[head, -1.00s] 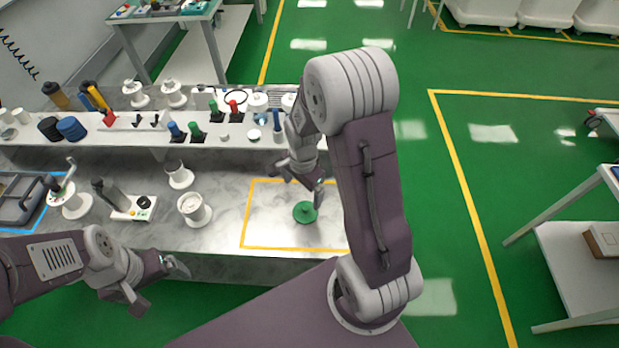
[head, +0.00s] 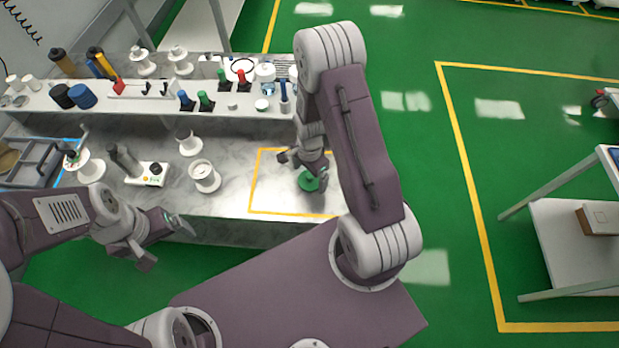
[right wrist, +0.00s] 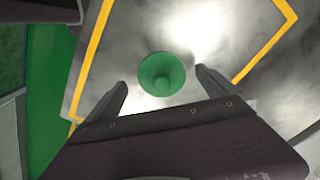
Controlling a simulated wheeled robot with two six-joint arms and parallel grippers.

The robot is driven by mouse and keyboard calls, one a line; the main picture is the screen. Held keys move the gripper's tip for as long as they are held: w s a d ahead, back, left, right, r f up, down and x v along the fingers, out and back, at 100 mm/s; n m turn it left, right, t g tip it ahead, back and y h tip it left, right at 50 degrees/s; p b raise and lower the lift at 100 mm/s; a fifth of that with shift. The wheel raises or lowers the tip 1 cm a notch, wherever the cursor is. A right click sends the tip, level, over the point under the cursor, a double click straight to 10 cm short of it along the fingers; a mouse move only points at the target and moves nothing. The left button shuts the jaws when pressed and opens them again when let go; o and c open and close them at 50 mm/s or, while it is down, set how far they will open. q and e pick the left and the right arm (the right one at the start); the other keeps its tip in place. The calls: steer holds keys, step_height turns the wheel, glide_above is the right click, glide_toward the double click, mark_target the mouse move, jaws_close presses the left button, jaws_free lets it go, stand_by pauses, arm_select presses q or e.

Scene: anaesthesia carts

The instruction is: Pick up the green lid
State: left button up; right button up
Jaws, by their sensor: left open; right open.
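The green lid (head: 308,181) is a round disc with a knob on top. It lies on the bench top (head: 232,196) inside a yellow taped outline. In the right wrist view the lid (right wrist: 161,74) sits ahead of and between my two fingertips, and neither finger touches it. My right gripper (head: 306,167) is open and empty, above the lid, and its fingers partly cover the lid in the head view. It also shows in the right wrist view (right wrist: 162,88). My left gripper (head: 164,241) is open and empty near the front left edge of the bench.
A raised shelf (head: 140,105) with several coloured items runs behind. A grey tray (head: 35,163) lies at far left. The taped area around the lid is otherwise clear.

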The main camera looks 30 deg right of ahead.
steer(key=shift+w+d+f, duration=0.1)
steer(key=shift+f, duration=0.5)
steer(key=shift+w+d+f, duration=0.15)
steer(key=shift+f, duration=0.15)
steer(key=shift+r, duration=0.1)
steer(key=c, duration=1.4)
steer(key=shift+c, duration=0.2)
step_height(320, 180, up, 4)
steer(key=shift+r+b, duration=0.15)
steer(key=shift+b, duration=0.25)
steer(key=s+d+r+b, duration=0.3)
steer(key=s+r+b, duration=0.3)
steer(key=s, duration=0.5)
steer(key=shift+s+r, duration=0.15)
steer(key=shift+r, duration=0.2)
